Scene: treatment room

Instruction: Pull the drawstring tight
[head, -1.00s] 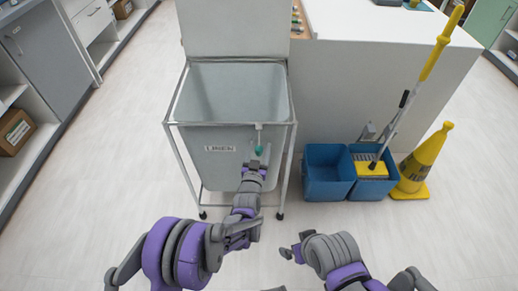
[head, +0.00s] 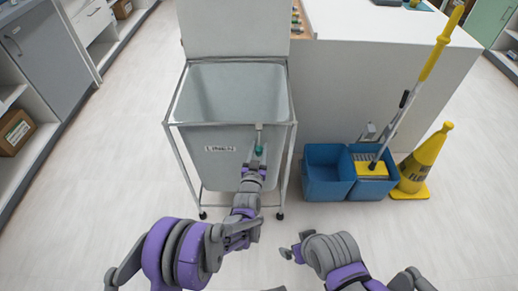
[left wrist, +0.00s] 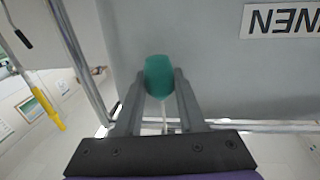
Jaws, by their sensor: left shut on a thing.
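The grey linen hamper bag (head: 225,165) hangs in a metal frame, its lid raised. A drawstring (head: 259,136) hangs down its front, with a teal pull (head: 259,150) on it. My left gripper (head: 257,157) is at the front of the bag, shut on the teal pull. In the left wrist view the teal pull (left wrist: 159,77) sits between both fingertips, and a pale cord (left wrist: 164,118) shows between the fingers behind it. My right gripper (head: 291,252) is low and away from the bag; its jaws are too small to judge.
Blue mop buckets (head: 328,173) with a yellow-handled mop (head: 431,65) stand right of the hamper, beside a yellow cone (head: 420,165). A white counter (head: 390,85) stands behind them. Grey cabinets line the left. The floor (head: 110,180) left of the hamper is clear.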

